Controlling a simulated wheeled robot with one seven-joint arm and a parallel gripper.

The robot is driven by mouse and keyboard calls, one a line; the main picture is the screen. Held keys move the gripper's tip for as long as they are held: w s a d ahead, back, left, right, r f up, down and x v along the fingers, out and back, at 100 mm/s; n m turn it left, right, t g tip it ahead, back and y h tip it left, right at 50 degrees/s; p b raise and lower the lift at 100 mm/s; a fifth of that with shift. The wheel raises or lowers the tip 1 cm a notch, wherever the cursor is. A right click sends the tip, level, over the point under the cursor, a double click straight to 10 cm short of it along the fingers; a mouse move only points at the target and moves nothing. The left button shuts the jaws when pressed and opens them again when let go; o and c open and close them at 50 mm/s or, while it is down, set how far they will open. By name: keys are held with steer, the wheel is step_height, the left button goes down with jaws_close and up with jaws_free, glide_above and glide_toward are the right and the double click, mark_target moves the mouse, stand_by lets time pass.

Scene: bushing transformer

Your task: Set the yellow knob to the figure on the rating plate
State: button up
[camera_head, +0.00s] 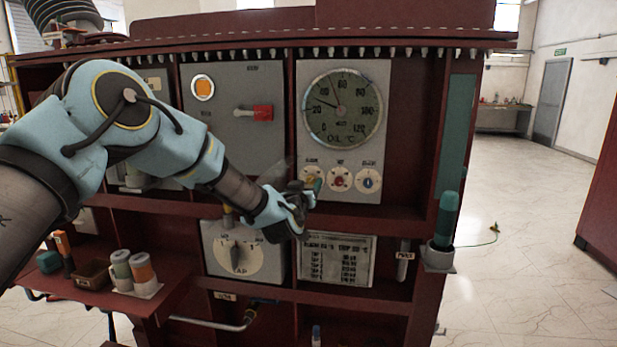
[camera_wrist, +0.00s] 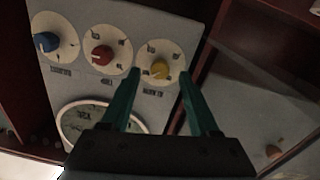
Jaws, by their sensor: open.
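The yellow knob (camera_wrist: 159,70) is on a pale round dial at the end of a row of three, with the red knob (camera_wrist: 102,55) and blue knob (camera_wrist: 46,41) beside it. My gripper (camera_wrist: 156,73) is open, its two green fingers pointing at the yellow knob, one to each side. I cannot tell whether they touch it. In the head view my gripper (camera_head: 308,192) is in front of the yellow knob's dial and mostly hides the knob. The rating plate (camera_head: 337,260) is below, with a header line and rows of print too small to read surely.
The oil gauge (camera_head: 342,106) is above the knobs. A red handle (camera_head: 262,113) and a tap selector (camera_head: 238,256) are on panels to the left. A shelf (camera_head: 110,300) with cups is at lower left. A green cylinder (camera_head: 446,222) stands at the right edge.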

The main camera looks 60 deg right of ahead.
steer(key=shift+x, duration=0.8)
jaws_close()
